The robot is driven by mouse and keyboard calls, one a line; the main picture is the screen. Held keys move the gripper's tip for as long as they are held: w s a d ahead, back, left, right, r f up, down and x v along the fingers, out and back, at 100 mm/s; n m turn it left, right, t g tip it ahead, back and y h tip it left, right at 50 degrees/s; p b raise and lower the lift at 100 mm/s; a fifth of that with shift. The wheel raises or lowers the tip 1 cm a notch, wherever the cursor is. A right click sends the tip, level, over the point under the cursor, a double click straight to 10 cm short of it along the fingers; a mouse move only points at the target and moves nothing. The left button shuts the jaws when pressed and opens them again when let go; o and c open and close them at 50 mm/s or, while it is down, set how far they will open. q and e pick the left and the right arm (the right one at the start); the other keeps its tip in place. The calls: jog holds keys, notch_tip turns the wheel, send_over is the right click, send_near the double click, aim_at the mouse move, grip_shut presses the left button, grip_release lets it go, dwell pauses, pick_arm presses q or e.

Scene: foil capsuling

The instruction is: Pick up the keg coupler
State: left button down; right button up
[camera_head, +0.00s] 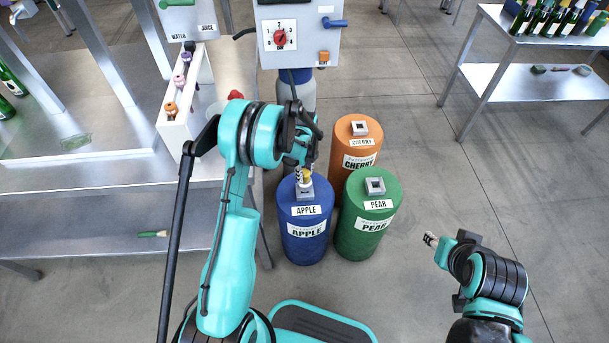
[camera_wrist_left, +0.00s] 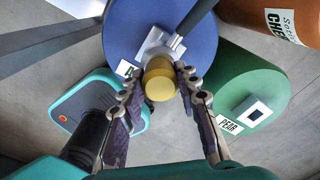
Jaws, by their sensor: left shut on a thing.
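The keg coupler (camera_head: 305,185) has a brass-yellow knob and a grey metal body. It sits on top of the blue APPLE keg (camera_head: 306,226). In the left wrist view the coupler's yellow knob (camera_wrist_left: 160,82) is between the two fingers of my left gripper (camera_wrist_left: 158,84), which is shut on it. In the head view my left gripper (camera_head: 303,177) is above the blue keg and partly hidden by its own wrist. A dark hose or rod (camera_wrist_left: 196,17) runs up from the coupler. My right gripper (camera_head: 432,240) is away to the right, over bare floor; its finger gap is unclear.
The green PEAR keg (camera_head: 367,230) and orange CHERRY keg (camera_head: 341,150) stand close by, each with a square metal fitting. A grey dispenser box (camera_head: 299,33) with a red dial is behind. A steel table (camera_head: 60,215) is left; a bottle table (camera_head: 555,40) is back right.

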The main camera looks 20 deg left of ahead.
pick_arm(q)
notch_tip(320, 180, up, 2)
jog(key=shift+d+r+p, duration=0.15)
jog(key=shift+r+p, duration=0.05)
jog(key=shift+p, duration=0.2)
jog(key=s+d+r+p, duration=0.2)
jog(key=d+r, duration=0.4)
jog(key=d, duration=0.5)
jog(key=shift+p, duration=0.75)
jog(key=shift+d, duration=0.1)
